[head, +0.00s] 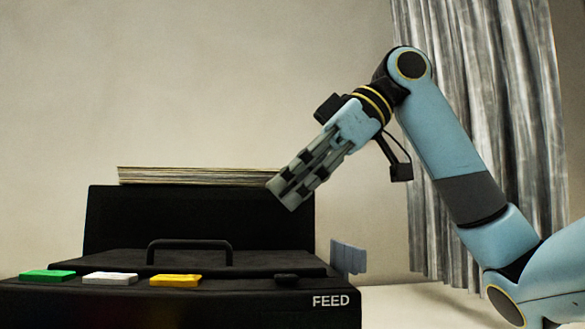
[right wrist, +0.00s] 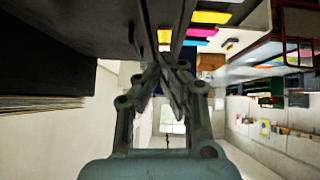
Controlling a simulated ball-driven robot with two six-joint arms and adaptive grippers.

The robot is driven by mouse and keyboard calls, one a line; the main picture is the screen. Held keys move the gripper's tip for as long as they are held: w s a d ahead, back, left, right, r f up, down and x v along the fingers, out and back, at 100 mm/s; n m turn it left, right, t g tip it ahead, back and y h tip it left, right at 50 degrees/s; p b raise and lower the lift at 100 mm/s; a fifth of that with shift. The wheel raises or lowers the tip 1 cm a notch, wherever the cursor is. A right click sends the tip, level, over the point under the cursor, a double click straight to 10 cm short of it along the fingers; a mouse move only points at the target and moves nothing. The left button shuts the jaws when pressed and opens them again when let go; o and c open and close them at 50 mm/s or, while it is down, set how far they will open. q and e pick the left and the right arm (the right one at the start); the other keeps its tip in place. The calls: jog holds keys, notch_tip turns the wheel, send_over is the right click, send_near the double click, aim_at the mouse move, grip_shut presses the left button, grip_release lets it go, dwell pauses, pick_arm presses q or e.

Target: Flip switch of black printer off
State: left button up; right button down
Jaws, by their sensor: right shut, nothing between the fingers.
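The black printer (head: 200,308) stands at the lower left in the head view, with "FEED" in white on its front right corner. A small black raised piece (head: 287,281), possibly the switch, sits on its top edge above that word; its position cannot be read. My right gripper (head: 284,192) is shut and empty, pointing down and left in front of the printer's raised back panel (head: 200,215), above the black piece and apart from it. The right wrist view also shows the closed fingers (right wrist: 165,75). My left gripper is not in view.
Green (head: 47,275), white (head: 110,278) and yellow (head: 175,280) buttons line the printer's front left. A black handle (head: 190,243) stands behind them. Paper (head: 200,176) lies on the back panel. A blue-grey tab (head: 348,257) sticks out at the printer's right. A grey curtain (head: 500,130) hangs behind my arm.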

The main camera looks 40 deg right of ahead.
notch_tip(320, 180, up, 3)
jog(key=shift+f, duration=0.15)
dwell(0.5)
